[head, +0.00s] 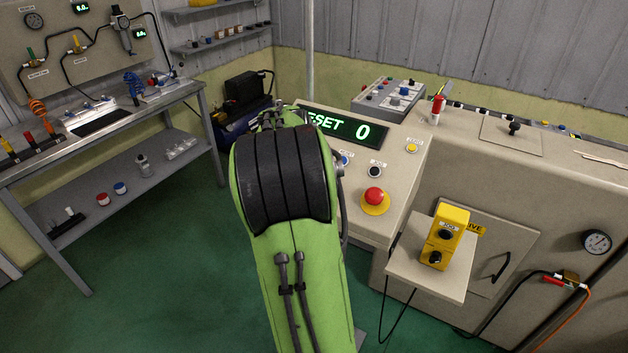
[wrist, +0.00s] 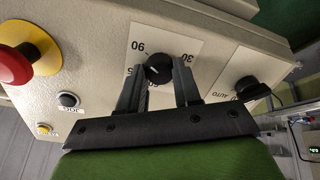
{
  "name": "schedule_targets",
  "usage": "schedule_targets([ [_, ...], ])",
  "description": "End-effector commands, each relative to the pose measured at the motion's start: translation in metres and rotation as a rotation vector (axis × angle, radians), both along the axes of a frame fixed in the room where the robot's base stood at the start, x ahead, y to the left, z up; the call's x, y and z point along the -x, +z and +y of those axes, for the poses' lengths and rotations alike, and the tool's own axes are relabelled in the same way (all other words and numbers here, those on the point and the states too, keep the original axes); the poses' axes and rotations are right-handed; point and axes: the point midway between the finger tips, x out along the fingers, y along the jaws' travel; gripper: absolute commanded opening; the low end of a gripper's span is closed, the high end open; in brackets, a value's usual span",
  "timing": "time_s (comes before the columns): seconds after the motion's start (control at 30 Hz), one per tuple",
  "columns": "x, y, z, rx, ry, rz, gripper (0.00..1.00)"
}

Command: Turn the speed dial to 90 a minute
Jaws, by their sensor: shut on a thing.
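The speed dial (wrist: 158,67) is a round black knob on a pale scale plate on the beige panel in the wrist view. The plate appears turned over in this view, with 90 at the dial's upper left and 30 at its upper right; other numbers are partly hidden by the fingers. A small pale mark shows on the knob's left part; its exact setting is hard to read. My gripper (wrist: 159,73) has one dark finger on each side of the knob and is shut on it. In the head view my green arm hides the dial and gripper.
A second black knob (wrist: 247,88) marked AUTO sits right of the dial. A red emergency button (head: 374,196), a JOG button (head: 375,171) and a yellow button (head: 411,147) are on the panel. The green display (head: 345,127) reads "ESET 0", partly covered. A yellow box (head: 446,237) stands on a side shelf.

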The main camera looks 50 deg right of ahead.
Motion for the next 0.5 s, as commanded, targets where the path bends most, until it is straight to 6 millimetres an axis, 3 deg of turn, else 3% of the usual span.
schedule_targets([
  [0.3,-0.0004,0.0005,0.0003,-0.001,0.0,-0.001,0.02],
  [0.33,-0.0004,0.0005,0.0003,-0.001,0.0,-0.001,0.34],
  [0.5,-0.0003,0.0003,0.0003,-0.001,0.0,-0.001,0.58],
])
